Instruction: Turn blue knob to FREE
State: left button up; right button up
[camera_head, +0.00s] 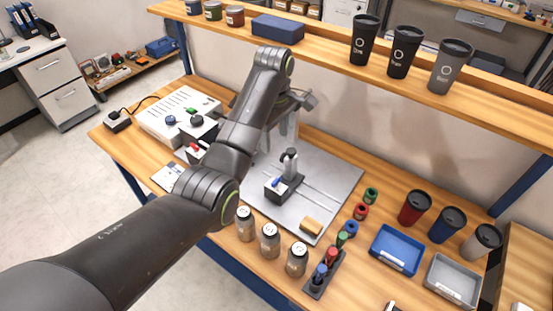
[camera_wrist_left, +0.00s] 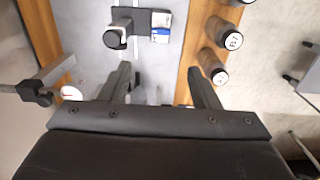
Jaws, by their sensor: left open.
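A smaller blue part (camera_head: 277,183) shows on a black fixture (camera_head: 289,186) on the grey plate. My left gripper (camera_head: 289,124) is up above the back of the plate, right of the box and apart from both, partly hidden by its own arm. In the left wrist view its fingers (camera_wrist_left: 161,82) are spread with nothing between them; the fixture (camera_wrist_left: 127,22) lies beyond. My right gripper does not show.
A wooden shelf (camera_head: 460,103) with cups runs above the bench's back. Several jars, including one at the plate's front edge (camera_head: 270,240), a small coloured-bottle rack (camera_head: 323,275) and a blue tray (camera_head: 398,250) stand at the front and right. My left arm passes over the bench's left part.

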pick_arm(q)
jog(key=b, duration=0.5)
send_over(276, 180)
notch_tip(276, 180, down, 5)
notch_tip(276, 180, down, 5)
jog(key=shift+p, duration=0.95)
notch_tip(276, 180, down, 5)
jog(key=shift+f, duration=0.55)
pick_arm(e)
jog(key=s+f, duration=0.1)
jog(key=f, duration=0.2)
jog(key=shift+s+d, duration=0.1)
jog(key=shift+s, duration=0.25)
pick_arm(q)
jog(key=c, duration=1)
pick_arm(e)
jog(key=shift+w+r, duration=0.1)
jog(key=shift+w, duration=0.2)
